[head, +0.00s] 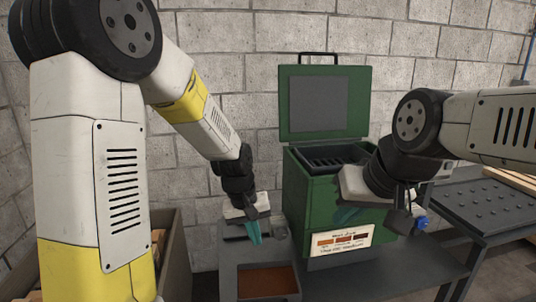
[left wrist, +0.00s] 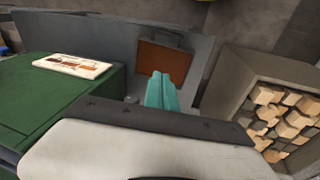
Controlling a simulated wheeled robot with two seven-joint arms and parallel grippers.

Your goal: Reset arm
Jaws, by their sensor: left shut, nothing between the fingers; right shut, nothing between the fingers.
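My left gripper (head: 253,233) has teal fingers that are shut and empty. It hangs left of the green box, above the grey bench; its fingers also show in the left wrist view (left wrist: 162,92), pointing toward a brown-bottomed tray (left wrist: 167,58).
The green box (head: 294,196) stands on the grey bench (head: 400,280) with its lid (head: 284,122) open. The brown-bottomed tray (head: 268,282) lies at the front. A crate of wooden blocks (left wrist: 230,80) stands beside the bench. A dark studded table (head: 490,206) is at right.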

